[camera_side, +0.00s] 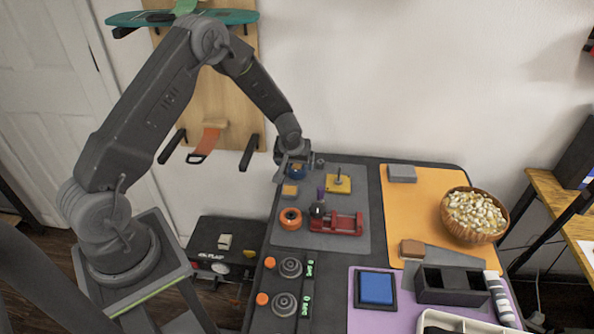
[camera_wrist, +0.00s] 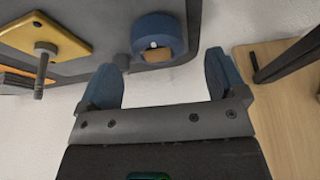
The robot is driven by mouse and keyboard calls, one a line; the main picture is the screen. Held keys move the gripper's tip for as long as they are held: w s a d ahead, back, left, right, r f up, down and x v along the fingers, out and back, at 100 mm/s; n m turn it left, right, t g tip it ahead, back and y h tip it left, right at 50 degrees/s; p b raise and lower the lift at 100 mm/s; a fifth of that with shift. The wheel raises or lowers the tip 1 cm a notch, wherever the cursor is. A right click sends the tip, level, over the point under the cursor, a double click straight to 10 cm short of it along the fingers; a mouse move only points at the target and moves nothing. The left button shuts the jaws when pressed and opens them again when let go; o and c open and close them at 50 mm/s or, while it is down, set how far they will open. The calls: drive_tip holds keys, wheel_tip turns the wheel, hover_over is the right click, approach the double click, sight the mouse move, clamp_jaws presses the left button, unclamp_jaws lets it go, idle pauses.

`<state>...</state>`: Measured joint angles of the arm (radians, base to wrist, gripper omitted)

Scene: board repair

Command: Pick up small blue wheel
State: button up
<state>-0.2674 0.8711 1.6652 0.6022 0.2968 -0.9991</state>
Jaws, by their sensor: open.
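The small blue wheel (camera_wrist: 158,36) stands near the edge of the dark table surface in the wrist view, with a pale dot at its hub. In the side view the blue wheel (camera_side: 297,171) shows just under my gripper, partly hidden by it. My gripper (camera_wrist: 165,80) is open, its two blue-grey fingers apart with nothing between them. In the wrist view the wheel lies beyond the fingertips, roughly centred between them, and I see no clear contact. My gripper (camera_side: 291,168) in the side view is at the far left corner of the grey mat.
An orange wheel (camera_side: 290,219), a red vise (camera_side: 337,224) and a yellow plate with a post (camera_side: 338,181) stand on the grey mat (camera_side: 350,245). The yellow plate (camera_wrist: 40,30) also shows in the wrist view. A wooden bowl (camera_side: 474,217) stands farther right.

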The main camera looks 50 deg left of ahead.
sight(297, 167)
drive_tip(key=x, duration=0.4)
drive_tip(key=shift+w+f, duration=0.2)
drive_tip(key=shift+w, duration=0.05)
drive_tip(key=c, duration=1)
